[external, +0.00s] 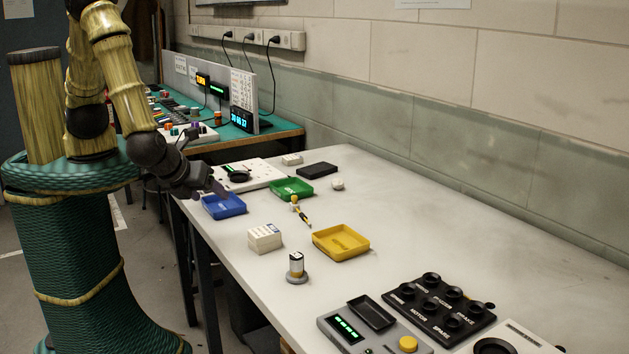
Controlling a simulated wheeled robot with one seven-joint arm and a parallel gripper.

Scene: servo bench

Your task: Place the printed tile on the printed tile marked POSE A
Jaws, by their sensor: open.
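I cannot make out any POSE A lettering, and cannot tell for sure which pieces are the two printed tiles. A white block with printed labels (264,238) sits on the near left part of the bench. A small white piece (291,160) lies at the back, and another small white piece (338,184) lies right of the green tray. My gripper (216,188) is over the bench's left edge, close to the blue tray and the white panel. It is open, with nothing seen in it; its fingertips are small and partly dark here.
A blue tray (224,206), green tray (291,189) and yellow tray (341,243) stand on the bench (450,220). A black knob panel (438,308) fills the near right. The bench's right middle is clear.

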